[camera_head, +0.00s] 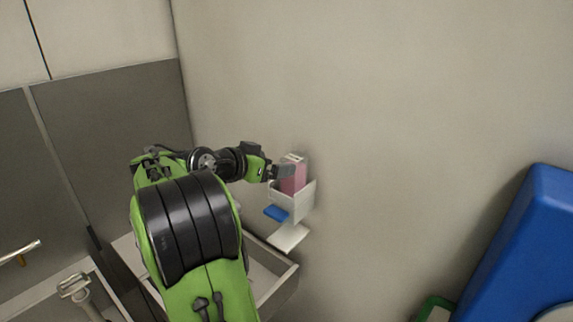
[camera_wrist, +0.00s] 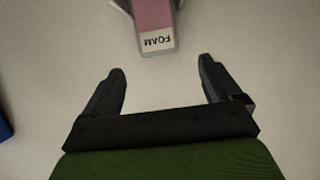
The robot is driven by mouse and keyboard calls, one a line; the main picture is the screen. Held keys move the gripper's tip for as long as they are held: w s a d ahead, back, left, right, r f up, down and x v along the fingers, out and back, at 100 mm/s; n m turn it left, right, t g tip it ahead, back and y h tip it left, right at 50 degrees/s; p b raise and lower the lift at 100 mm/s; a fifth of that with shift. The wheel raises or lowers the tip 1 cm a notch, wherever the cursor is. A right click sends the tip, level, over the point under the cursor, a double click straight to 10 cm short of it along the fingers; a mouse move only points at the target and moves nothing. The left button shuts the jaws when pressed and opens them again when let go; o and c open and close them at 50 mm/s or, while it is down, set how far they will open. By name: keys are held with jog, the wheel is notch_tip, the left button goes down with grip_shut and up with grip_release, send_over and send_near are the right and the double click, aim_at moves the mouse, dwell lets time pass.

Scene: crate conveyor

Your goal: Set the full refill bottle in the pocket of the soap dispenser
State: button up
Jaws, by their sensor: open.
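A pink refill bottle (camera_head: 291,182) with a pale top stands upright in the white pocket of the soap dispenser (camera_head: 305,201) on the wall. A blue piece (camera_head: 276,213) sticks out below the pocket. In the head view my gripper (camera_head: 283,171) is just left of the bottle. The bottle's lower part is hidden by the pocket.
A white tray (camera_head: 289,238) sticks out below the dispenser. A pale open-topped container (camera_head: 279,290) stands lower, partly behind my arm. A big blue object (camera_head: 520,250) is at the right. The wall right of the dispenser is bare.

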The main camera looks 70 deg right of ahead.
jog(key=w+a+n+t+y, duration=0.1)
jog(key=w+a+n+t, duration=0.25)
jog(key=a, duration=0.35)
jog(key=w+a+f+n+t+y, duration=0.1)
jog(key=w+a+n+t+y, duration=0.1)
jog(key=w+a+n+t, duration=0.3)
jog(key=w+a+n+t+y, duration=0.1)
jog(key=w+a, duration=0.2)
jog(key=a, duration=0.5)
jog(key=s+a+f+n+y, duration=0.2)
jog(key=a+n+y, duration=0.1)
jog(key=a, duration=0.5)
jog(key=s+a+f+n+t+y, duration=0.1)
jog(key=s+a+f+n+y, duration=0.1)
jog(key=a+n, duration=0.3)
jog(key=s+a+f+n+y, duration=0.3)
jog(key=s+a+f+n, duration=0.1)
jog(key=a, duration=0.7)
jog(key=shift+s+a+f+n+y, duration=0.2)
jog(key=shift+a+n+y, duration=0.1)
jog(key=shift+n, duration=0.25)
jog(key=shift+s+d+t, duration=0.1)
jog(key=shift+d+t, duration=0.05)
jog(key=shift+t, duration=0.1)
